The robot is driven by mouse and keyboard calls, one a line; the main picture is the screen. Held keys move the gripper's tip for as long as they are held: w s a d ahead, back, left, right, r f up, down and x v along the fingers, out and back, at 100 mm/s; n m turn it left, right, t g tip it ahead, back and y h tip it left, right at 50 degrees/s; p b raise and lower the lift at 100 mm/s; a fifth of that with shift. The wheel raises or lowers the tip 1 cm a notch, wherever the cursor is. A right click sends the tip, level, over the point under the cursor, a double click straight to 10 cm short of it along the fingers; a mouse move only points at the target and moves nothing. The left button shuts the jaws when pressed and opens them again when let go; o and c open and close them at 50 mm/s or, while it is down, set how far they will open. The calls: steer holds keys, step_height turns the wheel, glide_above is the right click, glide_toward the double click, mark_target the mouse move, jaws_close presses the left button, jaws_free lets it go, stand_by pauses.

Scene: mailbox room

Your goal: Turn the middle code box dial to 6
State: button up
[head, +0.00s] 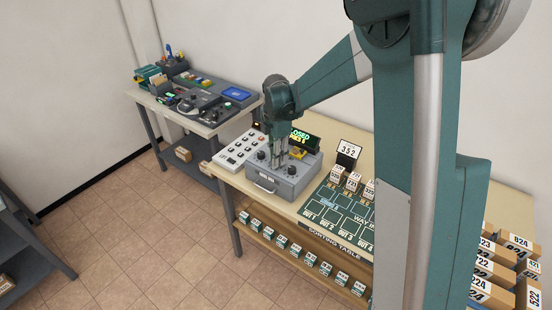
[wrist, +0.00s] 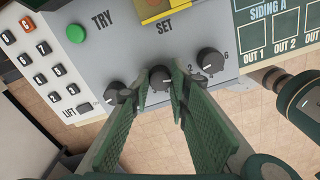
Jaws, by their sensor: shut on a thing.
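The grey code box (head: 290,186) stands on the sorting table. Its face fills the top of the wrist view, with three black dials in a slanted row. The middle dial (wrist: 160,76) is between the fingertips of my gripper (wrist: 159,86), which is shut on it. The left dial (wrist: 113,92) and right dial (wrist: 210,60) stand free on either side. In the head view my gripper (head: 279,155) reaches down onto the box. A 2 shows beside the middle dial and a 6 beside the right dial. The fingers hide part of the middle dial's scale.
A green TRY button (wrist: 76,33) and a keypad (wrist: 38,60) lie left of the dials. A display (head: 304,138) with green text reading CLOSED stands behind the box. The sorting board (head: 338,216) is to the right, with small numbered boxes behind it.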

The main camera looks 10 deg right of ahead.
stand_by(0.3)
steer(key=o, duration=0.9)
step_height(320, 180, up, 12)
stand_by(0.4)
steer(key=shift+s, duration=0.1)
